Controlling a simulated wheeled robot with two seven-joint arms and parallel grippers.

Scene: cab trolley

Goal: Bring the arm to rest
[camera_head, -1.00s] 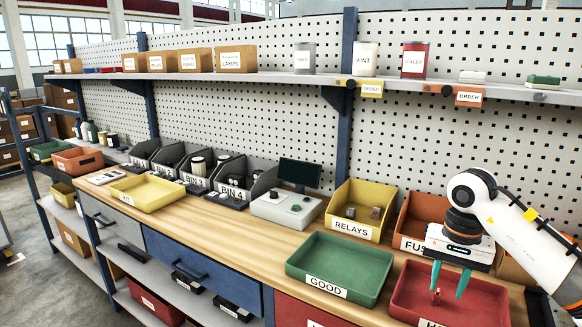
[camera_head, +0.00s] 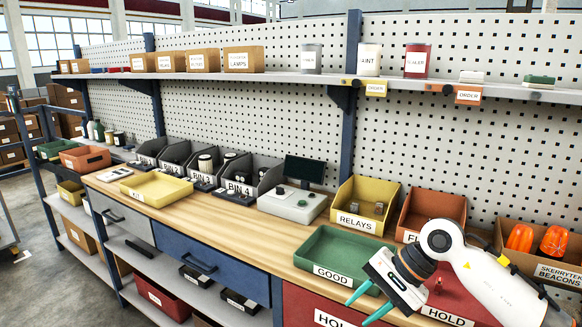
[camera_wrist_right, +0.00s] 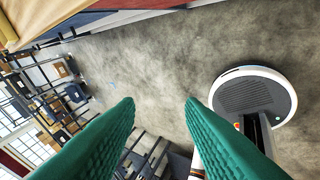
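My right gripper (camera_head: 360,308) has teal fingers and hangs at the front edge of the bench, in front of the green GOOD tray. My right arm reaches in from the right, across the red HOLD tray (camera_head: 462,312), and hides much of that tray's inside. My left gripper is in neither view.
The green GOOD tray (camera_head: 312,249) is close behind my right gripper. The yellow RELAYS bin (camera_head: 349,219), the FUSES bin (camera_head: 424,207) and the beacons box (camera_head: 503,248) with orange beacons stand behind. The wrist view shows open floor (camera_wrist_right: 150,70).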

